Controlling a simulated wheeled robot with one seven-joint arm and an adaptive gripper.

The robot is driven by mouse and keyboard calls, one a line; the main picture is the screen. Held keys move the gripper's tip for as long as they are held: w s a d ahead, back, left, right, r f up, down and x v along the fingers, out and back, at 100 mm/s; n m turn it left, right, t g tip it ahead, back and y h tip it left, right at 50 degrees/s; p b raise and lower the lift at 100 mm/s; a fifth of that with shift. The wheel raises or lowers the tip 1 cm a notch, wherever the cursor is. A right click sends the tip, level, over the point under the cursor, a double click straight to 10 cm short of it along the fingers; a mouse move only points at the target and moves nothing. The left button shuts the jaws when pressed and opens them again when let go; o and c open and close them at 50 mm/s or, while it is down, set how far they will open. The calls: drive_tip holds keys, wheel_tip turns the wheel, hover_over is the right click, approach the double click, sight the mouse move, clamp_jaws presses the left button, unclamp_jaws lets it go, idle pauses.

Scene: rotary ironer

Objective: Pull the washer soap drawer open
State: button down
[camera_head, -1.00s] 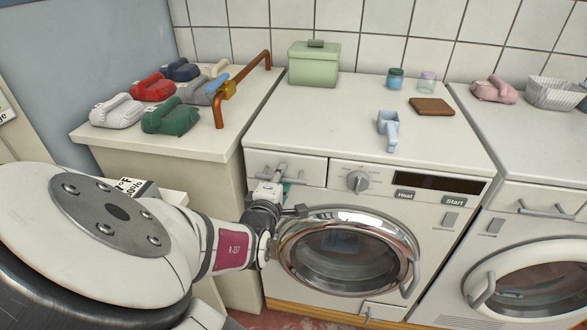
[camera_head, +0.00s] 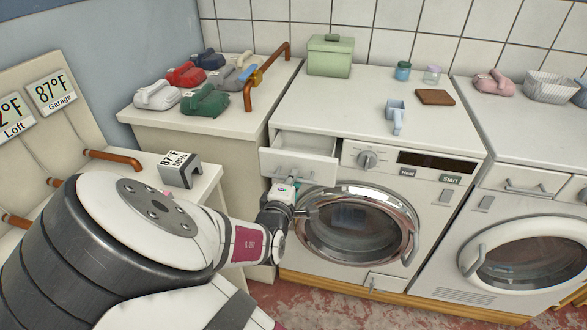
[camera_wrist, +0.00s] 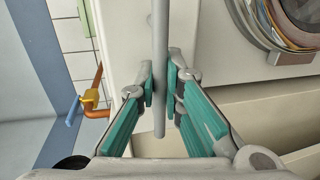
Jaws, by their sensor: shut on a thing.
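The washer (camera_head: 440,215) stands in the middle of the head view, with its round door shut. Its soap drawer (camera_head: 300,162) at the upper left of the front is pulled out, and its hollow inside shows from above. My gripper (camera_head: 291,186) is at the drawer front, shut on the drawer handle. In the wrist view the grey bar handle (camera_wrist: 160,50) runs between the teal pads of my gripper (camera_wrist: 161,88). In the head view my fingers partly hide the handle.
A green box (camera_head: 330,57), a light-blue scoop (camera_head: 396,115), jars and a brown block stand on the washer top. A second machine (camera_head: 525,215) is at right.

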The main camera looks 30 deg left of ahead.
drive_tip(key=f+p+v, duration=0.1)
drive_tip(key=p+v, duration=0.3)
drive_tip(key=v, duration=0.4)
drive_tip(key=shift+f+p, duration=0.3)
drive_tip(key=shift+p, duration=0.1)
drive_tip(key=shift+s, duration=0.15)
drive_tip(key=c, duration=1.7)
unclamp_jaws()
drive_tip(key=shift+w+a, duration=0.1)
drive_tip(key=shift+w, duration=0.1)
